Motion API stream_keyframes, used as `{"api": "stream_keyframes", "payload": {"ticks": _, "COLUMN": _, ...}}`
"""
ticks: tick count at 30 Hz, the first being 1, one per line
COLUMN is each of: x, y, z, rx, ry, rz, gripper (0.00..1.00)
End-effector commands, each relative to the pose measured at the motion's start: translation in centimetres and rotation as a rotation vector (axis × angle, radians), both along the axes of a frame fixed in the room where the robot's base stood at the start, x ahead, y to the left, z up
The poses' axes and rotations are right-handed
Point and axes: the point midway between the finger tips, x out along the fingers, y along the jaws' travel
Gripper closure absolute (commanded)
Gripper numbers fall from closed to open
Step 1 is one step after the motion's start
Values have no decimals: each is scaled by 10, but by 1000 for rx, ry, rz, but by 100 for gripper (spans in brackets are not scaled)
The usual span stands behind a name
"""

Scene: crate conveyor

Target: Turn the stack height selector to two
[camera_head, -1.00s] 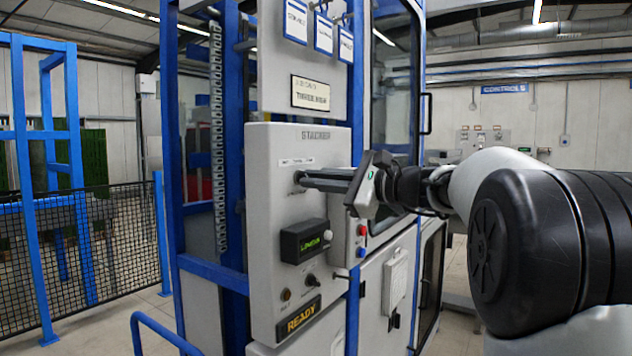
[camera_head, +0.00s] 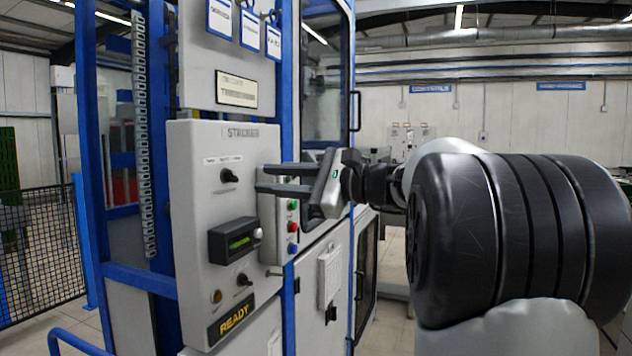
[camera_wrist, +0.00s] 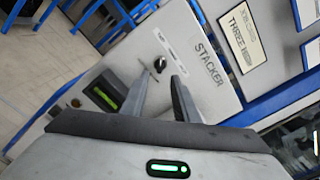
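The stacker panel (camera_head: 185,220) is a light grey box marked STACKER. A black selector knob (camera_head: 229,176) sits below a row of small labels that are too blurred to read. The knob also shows in the wrist view (camera_wrist: 160,64), just beyond my fingertips. I cannot tell for certain which label it points to. My gripper (camera_head: 260,178) is open and empty, its two fingers apart and to the right of the knob, not touching it. In the wrist view, the fingers (camera_wrist: 158,80) stand either side of the line toward the knob.
Below the knob are a black box with a green display (camera_head: 240,243), a smaller knob (camera_head: 243,280) and a READY sign (camera_head: 231,320). Coloured buttons (camera_head: 292,227) sit on the side. A plate starting THREE (camera_wrist: 241,37) is above. Blue posts (camera_head: 155,150) frame the panel.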

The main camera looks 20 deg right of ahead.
Motion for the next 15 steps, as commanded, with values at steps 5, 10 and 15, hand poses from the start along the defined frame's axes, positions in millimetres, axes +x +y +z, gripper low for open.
{"api": "stream_keyframes", "payload": {"ticks": 5, "x": -32, "y": -33, "z": 1, "rx": 0, "ry": 0, "rz": -4, "gripper": 73}}
{"api": "stream_keyframes", "payload": {"ticks": 10, "x": -55, "y": -56, "z": 1, "rx": -1, "ry": -1, "rz": -3, "gripper": 73}}
{"api": "stream_keyframes", "payload": {"ticks": 15, "x": -68, "y": -68, "z": 1, "rx": 0, "ry": -1, "rz": -1, "gripper": 73}}
